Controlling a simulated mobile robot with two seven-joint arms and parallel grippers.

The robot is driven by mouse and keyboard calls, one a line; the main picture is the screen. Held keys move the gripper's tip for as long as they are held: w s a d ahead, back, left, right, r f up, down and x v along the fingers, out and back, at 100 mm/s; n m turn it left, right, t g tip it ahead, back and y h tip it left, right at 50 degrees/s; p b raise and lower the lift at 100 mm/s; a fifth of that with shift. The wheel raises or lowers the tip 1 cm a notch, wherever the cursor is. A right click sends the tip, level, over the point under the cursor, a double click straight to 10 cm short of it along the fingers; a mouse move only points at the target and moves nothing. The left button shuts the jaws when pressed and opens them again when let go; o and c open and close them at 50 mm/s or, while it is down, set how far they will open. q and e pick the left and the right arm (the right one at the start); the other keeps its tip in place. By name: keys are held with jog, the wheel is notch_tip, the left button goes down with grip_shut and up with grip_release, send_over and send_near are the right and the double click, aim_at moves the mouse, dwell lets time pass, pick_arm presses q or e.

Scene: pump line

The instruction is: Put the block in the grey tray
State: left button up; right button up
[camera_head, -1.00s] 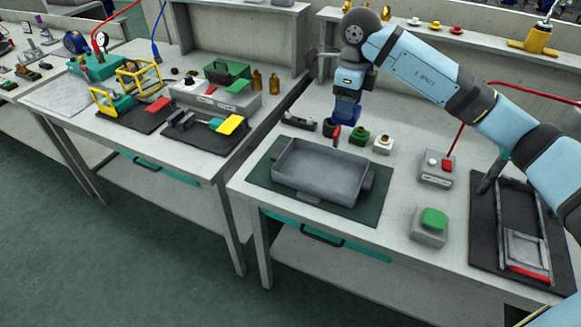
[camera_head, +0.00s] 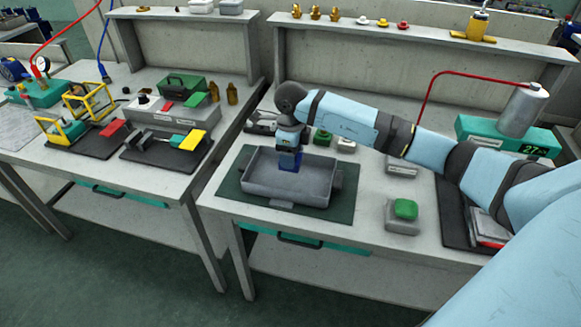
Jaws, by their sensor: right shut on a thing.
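The grey tray (camera_head: 262,188) is a shallow open box with raised walls on the near right bench. My right gripper (camera_head: 289,166) points down over the tray's far part, with its tip at about rim height. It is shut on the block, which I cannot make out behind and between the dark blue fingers. I cannot tell whether the block touches the tray floor. My left gripper is not in view.
The tray sits on a dark green mat (camera_head: 343,205). Behind it stand a small green piece (camera_head: 322,138) and a white piece (camera_head: 346,144). A grey box with a green button (camera_head: 404,209) is to the right. The front edge of the bench is clear.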

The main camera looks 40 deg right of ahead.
jog(key=shift+f, duration=2.55)
jog(key=shift+f, duration=0.15)
jog(key=o, duration=1.2)
